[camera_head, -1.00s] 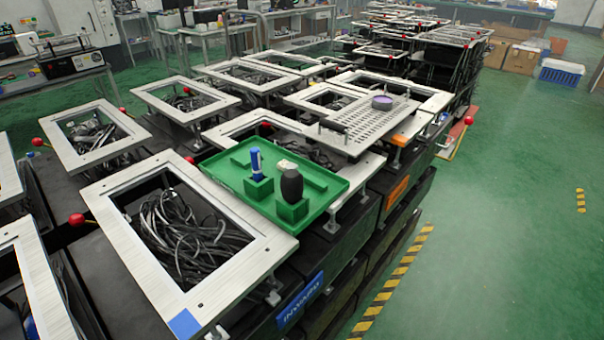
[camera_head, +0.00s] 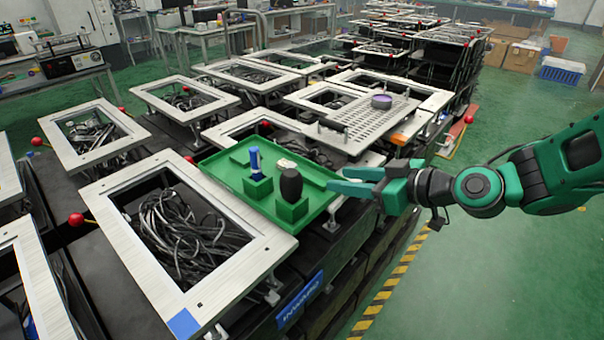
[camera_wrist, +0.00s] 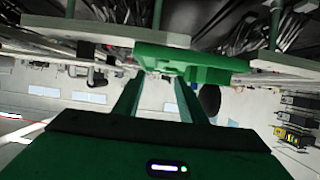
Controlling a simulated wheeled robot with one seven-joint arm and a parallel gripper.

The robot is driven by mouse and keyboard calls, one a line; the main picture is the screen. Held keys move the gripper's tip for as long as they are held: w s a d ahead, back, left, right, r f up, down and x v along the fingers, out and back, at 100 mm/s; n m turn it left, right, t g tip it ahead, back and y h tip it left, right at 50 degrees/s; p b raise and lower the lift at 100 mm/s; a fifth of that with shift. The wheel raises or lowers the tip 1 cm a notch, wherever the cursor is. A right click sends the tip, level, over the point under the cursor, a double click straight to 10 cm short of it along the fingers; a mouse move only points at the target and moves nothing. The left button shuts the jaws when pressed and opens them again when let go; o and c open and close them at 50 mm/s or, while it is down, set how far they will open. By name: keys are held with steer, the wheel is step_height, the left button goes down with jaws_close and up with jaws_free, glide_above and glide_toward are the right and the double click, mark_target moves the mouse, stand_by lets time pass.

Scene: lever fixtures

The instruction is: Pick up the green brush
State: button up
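A green tray (camera_head: 222,174) rests on the metal frames. In it, a blue marker-like piece (camera_head: 254,160) stands in a green block (camera_head: 258,187), and a dark oval piece (camera_head: 291,185) stands in another green block (camera_head: 291,210). I cannot single out a green brush for certain. My gripper (camera_head: 340,179) is open and empty just right of the tray, its fingers pointing left towards it. In the wrist view, my gripper (camera_wrist: 157,85) shows two fingers spread apart below the green tray underside (camera_wrist: 185,58), with a dark oval shape (camera_wrist: 210,98) at right.
A whitish lump (camera_head: 286,165) lies in the tray's back part. A perforated metal plate (camera_head: 365,125) with a purple disc (camera_head: 381,102) stands behind. An open frame full of black cables (camera_head: 185,235) lies in front left. The green floor (camera_head: 500,270) at right is clear.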

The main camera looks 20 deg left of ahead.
mark_target(308, 175)
steer(key=x, duration=0.5)
steer(key=shift+r+x, duration=0.2)
steer(key=shift+x, duration=2.4)
steer(key=shift+s+a, duration=0.1)
jaws_close()
